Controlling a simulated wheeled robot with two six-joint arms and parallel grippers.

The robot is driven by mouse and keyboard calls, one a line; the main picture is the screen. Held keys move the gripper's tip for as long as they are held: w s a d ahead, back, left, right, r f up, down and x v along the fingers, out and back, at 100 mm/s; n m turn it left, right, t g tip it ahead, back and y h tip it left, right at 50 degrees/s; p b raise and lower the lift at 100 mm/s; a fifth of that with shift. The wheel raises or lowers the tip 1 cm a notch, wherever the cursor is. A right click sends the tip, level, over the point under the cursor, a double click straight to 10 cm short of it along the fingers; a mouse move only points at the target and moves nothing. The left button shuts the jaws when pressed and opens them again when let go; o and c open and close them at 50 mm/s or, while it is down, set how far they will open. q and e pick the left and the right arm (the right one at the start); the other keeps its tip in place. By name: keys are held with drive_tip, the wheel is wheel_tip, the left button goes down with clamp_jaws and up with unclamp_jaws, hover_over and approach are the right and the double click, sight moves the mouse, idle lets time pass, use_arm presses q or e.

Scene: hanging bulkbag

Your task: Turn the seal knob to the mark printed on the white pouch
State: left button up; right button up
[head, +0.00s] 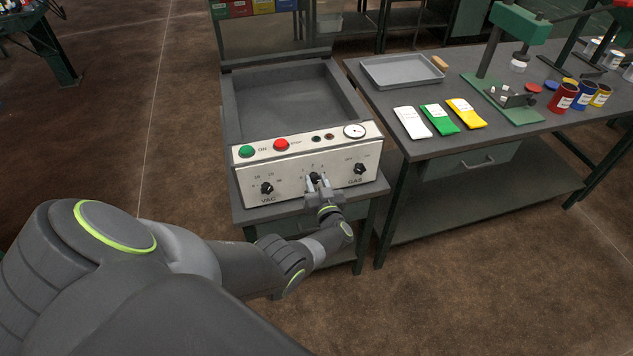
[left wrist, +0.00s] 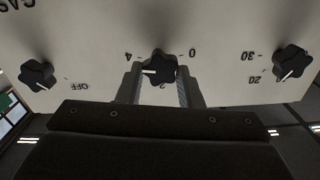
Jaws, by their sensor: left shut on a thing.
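The seal knob (head: 314,178) is the black middle knob on the white front panel of the machine (head: 215,188). It also shows in the left wrist view (left wrist: 160,66), which looks upside down, with marks 0, 2 and 4 around it. Its white pointer line lies toward the picture's left there, between the 2 and the 4. My left gripper (left wrist: 157,80) is shut on this knob, one finger on each side. The white pouch (head: 412,122) lies flat on the right bench; its print is too small to read. My right gripper is not in view.
The VAC knob (head: 267,188) and GAS knob (head: 359,168) flank the seal knob. Green (head: 247,151) and red (head: 281,144) buttons and a gauge (head: 354,131) sit above. A green pouch (head: 439,119), yellow pouch (head: 466,113) and grey tray (head: 402,71) lie on the right bench.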

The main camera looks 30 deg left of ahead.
use_arm(q)
drive_tip(key=shift+m, duration=0.3)
drive_tip(key=o, duration=1)
drive_tip(key=shift+s+d, duration=0.2)
drive_tip(key=shift+d, duration=0.05)
drive_tip(key=p+v, duration=0.2)
drive_tip(key=v, duration=1.4)
drive_tip(key=shift+s+d, duration=0.3)
